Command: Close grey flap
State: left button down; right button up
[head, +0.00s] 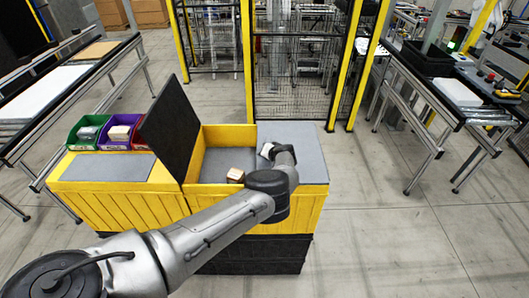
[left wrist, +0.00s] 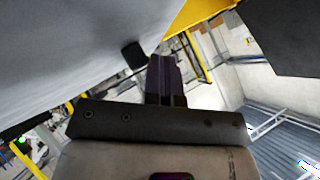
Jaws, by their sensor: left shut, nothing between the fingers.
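The raised flap (head: 172,118), a dark grey panel, stands tilted up and open at the left edge of an open bay (head: 216,162) in the yellow fixture (head: 150,208). My left arm reaches in from the lower left of the head view, over the front of the fixture. Its wrist is above the flat grey top panel on the right (head: 305,160), and hides most of the gripper. In the left wrist view my left gripper (left wrist: 167,65) is shut and empty. A large pale grey surface fills the upper left there; I cannot tell which panel it is. My right gripper is out of view.
A small tan and white box (head: 236,175) lies in the open bay. Green (head: 88,133) and purple (head: 122,132) bins stand behind the fixture's left part. A mesh fence (head: 295,90) stands behind. Tables flank both sides, with bare floor at right.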

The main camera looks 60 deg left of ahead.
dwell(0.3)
pick_arm(q)
notch_tip(320, 180, up, 5)
jog(key=p, duration=0.5)
jog(key=shift+s+d+r, duration=0.15)
jog(key=shift+s+d, duration=0.05)
jog(key=shift+d, duration=0.15)
jog(key=s+d+r+p, duration=0.1)
jog(key=s+d+r, duration=0.2)
jog(key=d+r, duration=0.2)
jog(key=shift+s+r, duration=0.25)
jog(key=shift+r, duration=0.15)
jog(key=shift+d, duration=0.1)
